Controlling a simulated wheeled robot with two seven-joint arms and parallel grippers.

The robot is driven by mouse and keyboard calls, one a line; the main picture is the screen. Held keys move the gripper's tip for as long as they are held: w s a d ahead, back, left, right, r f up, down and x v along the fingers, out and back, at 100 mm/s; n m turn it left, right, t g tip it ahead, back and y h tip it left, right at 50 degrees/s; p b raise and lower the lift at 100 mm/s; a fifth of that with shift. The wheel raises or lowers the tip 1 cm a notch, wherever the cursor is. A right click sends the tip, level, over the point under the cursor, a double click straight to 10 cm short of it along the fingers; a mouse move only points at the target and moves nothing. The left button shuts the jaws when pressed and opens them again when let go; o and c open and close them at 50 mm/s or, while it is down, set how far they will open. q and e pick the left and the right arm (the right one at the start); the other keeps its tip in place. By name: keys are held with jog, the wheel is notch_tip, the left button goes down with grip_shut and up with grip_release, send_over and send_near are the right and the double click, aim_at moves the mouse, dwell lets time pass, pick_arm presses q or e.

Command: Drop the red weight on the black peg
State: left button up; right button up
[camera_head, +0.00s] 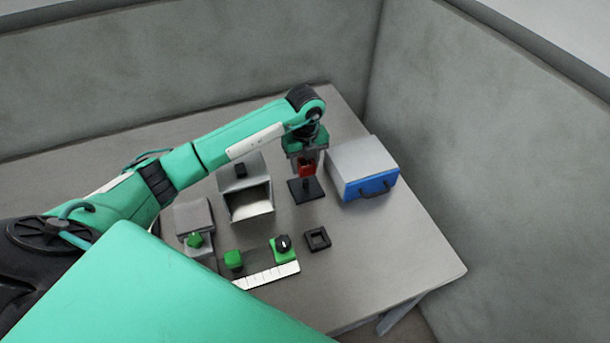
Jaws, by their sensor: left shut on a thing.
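The red weight (307,170) is held in my left gripper (308,165), whose arm reaches in from the left. The gripper is shut on the weight and points downward. The black peg (306,184) stands on a square black base on the table. The weight is directly above or around the top of the peg; I cannot tell whether they touch. The gripper partly hides the weight and the peg's top. My right gripper is not in view.
A grey box with a blue front (372,187) stands close to the right of the peg. An open grey bin (247,190) stands to the left. The table's right front is clear.

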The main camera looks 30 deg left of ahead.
aim_at(306, 181)
pick_arm(q)
notch_tip(306, 181, down, 2)
jog(key=shift+f, duration=0.25)
jog(key=shift+f+p, duration=0.3)
jog(key=shift+f, duration=0.2)
notch_tip(306, 181, down, 3)
jog(key=shift+f+p, duration=0.2)
jog(key=shift+p, duration=0.25)
jog(key=shift+f, duration=0.3)
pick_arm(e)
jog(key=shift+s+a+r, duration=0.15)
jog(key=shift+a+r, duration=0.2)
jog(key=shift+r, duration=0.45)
pick_arm(q)
jog(key=o, duration=1.2)
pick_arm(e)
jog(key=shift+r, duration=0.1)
